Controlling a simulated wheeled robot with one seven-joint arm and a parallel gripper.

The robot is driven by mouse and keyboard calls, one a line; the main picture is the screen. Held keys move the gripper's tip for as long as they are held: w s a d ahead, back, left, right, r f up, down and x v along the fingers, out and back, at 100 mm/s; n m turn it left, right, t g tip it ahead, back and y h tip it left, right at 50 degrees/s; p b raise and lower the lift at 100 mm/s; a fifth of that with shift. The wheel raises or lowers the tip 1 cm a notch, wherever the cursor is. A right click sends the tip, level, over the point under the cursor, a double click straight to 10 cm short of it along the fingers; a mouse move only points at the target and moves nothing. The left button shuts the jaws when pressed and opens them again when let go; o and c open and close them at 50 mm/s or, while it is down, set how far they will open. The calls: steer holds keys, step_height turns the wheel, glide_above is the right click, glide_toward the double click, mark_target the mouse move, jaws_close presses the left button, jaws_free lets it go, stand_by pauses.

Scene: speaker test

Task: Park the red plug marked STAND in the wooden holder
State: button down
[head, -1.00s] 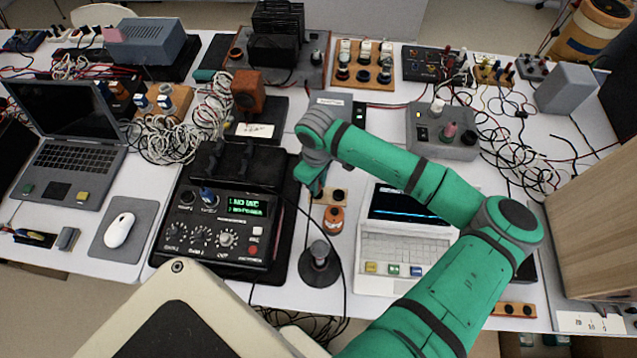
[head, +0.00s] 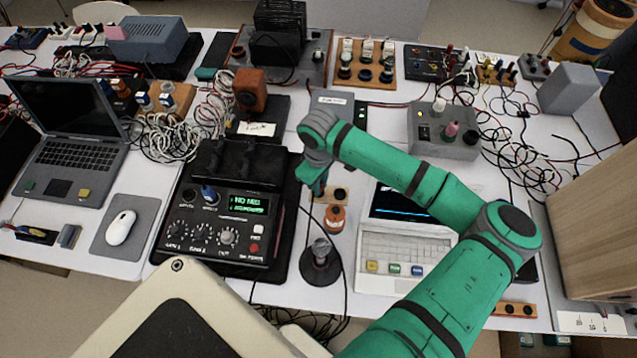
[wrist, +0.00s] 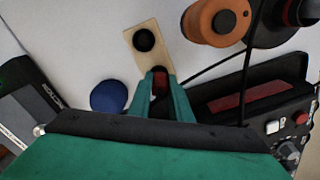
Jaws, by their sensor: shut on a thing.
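The small wooden holder (head: 341,201) lies on the white table, right of the black amplifier. In the wrist view the holder (wrist: 156,56) shows one dark round hole at its far end. My gripper (wrist: 160,88) is shut on the red plug (wrist: 160,76), at the holder's near end. The plug is mostly hidden between the fingers, and its STAND marking cannot be read. I cannot tell whether it sits in the holder or just above it. In the head view my gripper (head: 318,188) covers the holder's left end, and the plug is hidden.
An orange round piece (head: 334,217) and a black stand base (head: 320,262) are close in front of the holder. The black amplifier (head: 215,235) is left, a pale laptop (head: 400,248) right. A dark cable runs beside the holder. A blue round thing (wrist: 108,96) is near my fingers.

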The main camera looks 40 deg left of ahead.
steer(key=shift+f, duration=0.2)
steer(key=c, duration=1.5)
jaws_free()
steer(key=shift+c, duration=0.2)
steer(key=shift+r, duration=0.1)
step_height(320, 180, up, 9)
steer(key=shift+w, duration=0.15)
steer(key=shift+s+a+r, duration=0.15)
steer(key=shift+s+r, duration=0.05)
steer(key=shift+r, duration=0.6)
